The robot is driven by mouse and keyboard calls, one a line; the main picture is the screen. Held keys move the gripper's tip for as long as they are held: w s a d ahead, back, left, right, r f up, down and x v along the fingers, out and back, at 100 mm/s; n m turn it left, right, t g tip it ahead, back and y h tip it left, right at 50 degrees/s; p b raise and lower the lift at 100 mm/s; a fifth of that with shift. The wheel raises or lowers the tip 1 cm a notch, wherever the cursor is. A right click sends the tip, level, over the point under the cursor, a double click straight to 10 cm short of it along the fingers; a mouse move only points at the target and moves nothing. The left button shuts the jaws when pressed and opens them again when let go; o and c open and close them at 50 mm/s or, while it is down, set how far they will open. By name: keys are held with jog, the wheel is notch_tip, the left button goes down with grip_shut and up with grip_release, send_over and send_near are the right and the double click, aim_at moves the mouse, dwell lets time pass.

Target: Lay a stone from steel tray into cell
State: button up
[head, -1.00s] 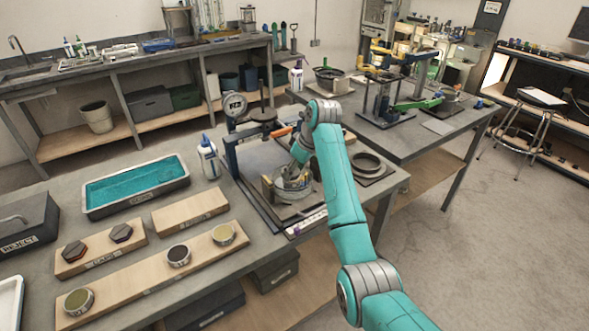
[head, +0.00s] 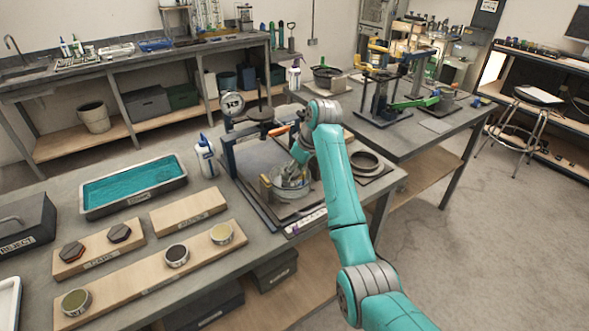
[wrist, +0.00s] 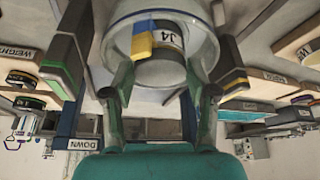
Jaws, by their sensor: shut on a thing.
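My gripper (head: 290,181) points down into a round, clear-walled cell (head: 284,195) on the press base in the head view. In the wrist view my gripper (wrist: 158,78) is shut on what looks like a pale round stone (wrist: 158,73), mostly hidden by the fingers and the glare. The cell's pale wall (wrist: 202,30) curves around and beyond the fingertips there. A "J4" label with a yellow and blue piece shows inside that curve. A grey tray (head: 181,181) with a teal inside stands left of the press. I cannot tell whether the stone touches the cell floor.
A press with a dial gauge (head: 232,102) rises just behind the cell. A white bottle (head: 206,158) stands left of it. A dark ring (head: 367,163) lies on a plate to the right. Wooden boards with round pieces (head: 177,255) lie in the left foreground.

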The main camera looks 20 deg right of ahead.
jog(key=o, duration=1.3)
